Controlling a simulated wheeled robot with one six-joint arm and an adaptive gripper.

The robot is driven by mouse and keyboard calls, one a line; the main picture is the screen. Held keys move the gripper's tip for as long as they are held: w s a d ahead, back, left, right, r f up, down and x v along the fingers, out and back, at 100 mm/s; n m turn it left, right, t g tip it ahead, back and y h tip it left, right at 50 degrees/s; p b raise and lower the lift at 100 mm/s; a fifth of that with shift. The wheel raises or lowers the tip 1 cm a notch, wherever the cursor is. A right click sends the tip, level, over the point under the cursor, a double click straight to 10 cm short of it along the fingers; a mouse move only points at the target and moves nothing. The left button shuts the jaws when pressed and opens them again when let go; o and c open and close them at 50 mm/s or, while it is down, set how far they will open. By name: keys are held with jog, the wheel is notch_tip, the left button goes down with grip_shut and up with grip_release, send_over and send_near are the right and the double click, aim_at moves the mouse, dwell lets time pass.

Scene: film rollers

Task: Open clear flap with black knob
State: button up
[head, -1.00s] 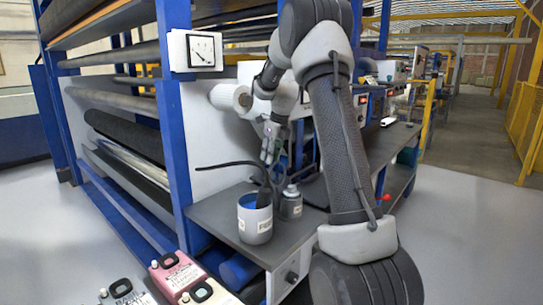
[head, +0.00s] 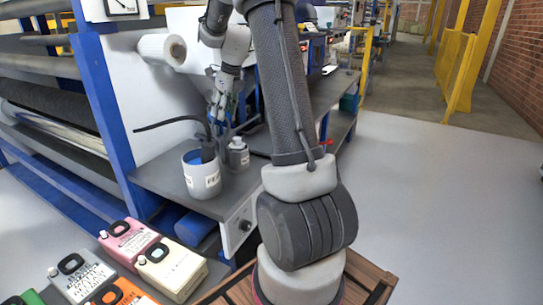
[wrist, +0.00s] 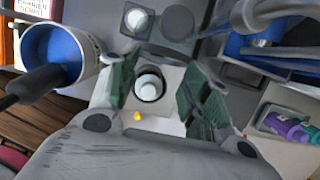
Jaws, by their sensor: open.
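A black knob (head: 245,225) sits on the pale front panel below the bench edge, apart from my gripper. I cannot make out a clear flap for certain in either view.
A white cup with blue inside (head: 201,178) and a black-handled tool stand left of the bottle. It also shows in the wrist view (wrist: 88,62). Pink (head: 128,240) and cream (head: 172,268) canisters stand at lower left. The floor at right is clear.

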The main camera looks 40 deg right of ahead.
jog(key=s+t, duration=0.1)
jog(key=s+d+t, duration=0.1)
jog(key=s+f+t+y, duration=0.1)
jog(key=s, duration=0.1)
jog(key=shift+s+d+f, duration=0.1)
jog(key=shift+d, duration=0.2)
jog(key=s+d+f+t+y, duration=0.35)
jog(key=s+f+t, duration=0.35)
jog(key=f+t, duration=0.35)
jog(key=s+f+n+g+y, duration=0.1)
jog(key=s+f, duration=0.1)
jog(key=s, duration=0.8)
jog(key=shift+s+g, duration=0.3)
jog(key=shift+g, duration=0.05)
jog(key=shift+n, duration=0.3)
